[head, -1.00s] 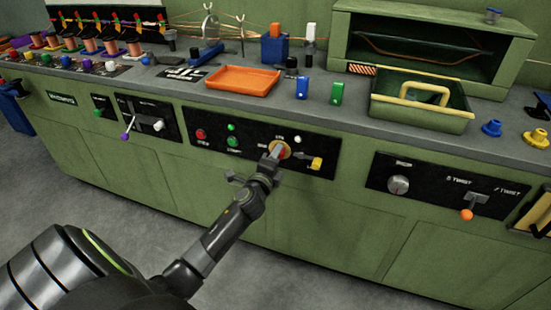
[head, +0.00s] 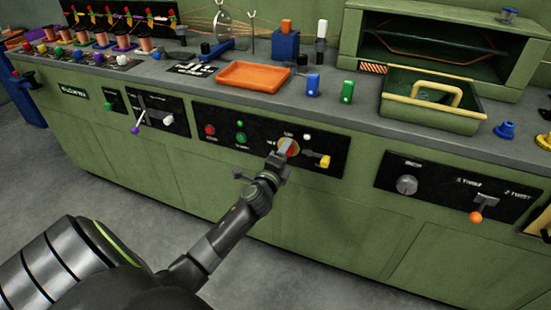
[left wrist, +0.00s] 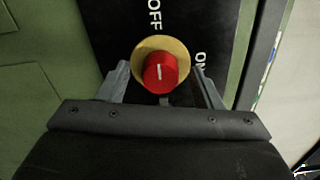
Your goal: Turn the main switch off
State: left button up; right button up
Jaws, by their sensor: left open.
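The main switch (head: 289,146) is a red knob on a yellow disc, set in the black front panel. In the left wrist view the knob (left wrist: 160,72) carries a white mark running up and down the picture, in line with the word OFF above it. The word ON is to its right. My left gripper (head: 279,160) is in front of the switch. In the left wrist view its open fingers (left wrist: 162,84) stand either side of the knob, with a gap on each side. My right gripper is out of view.
On the same panel are red (head: 210,130) and green (head: 240,138) buttons and a yellow lever (head: 321,160) close right of the switch. Another panel with a grey knob (head: 406,185) and an orange-tipped lever (head: 476,216) is further right. An orange tray (head: 254,77) lies above.

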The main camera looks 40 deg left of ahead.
pick_arm(q)
jog(key=v, duration=1.7)
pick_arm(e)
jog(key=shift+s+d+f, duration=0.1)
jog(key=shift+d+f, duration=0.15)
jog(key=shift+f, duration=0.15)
pick_arm(q)
jog(key=shift+d, duration=0.1)
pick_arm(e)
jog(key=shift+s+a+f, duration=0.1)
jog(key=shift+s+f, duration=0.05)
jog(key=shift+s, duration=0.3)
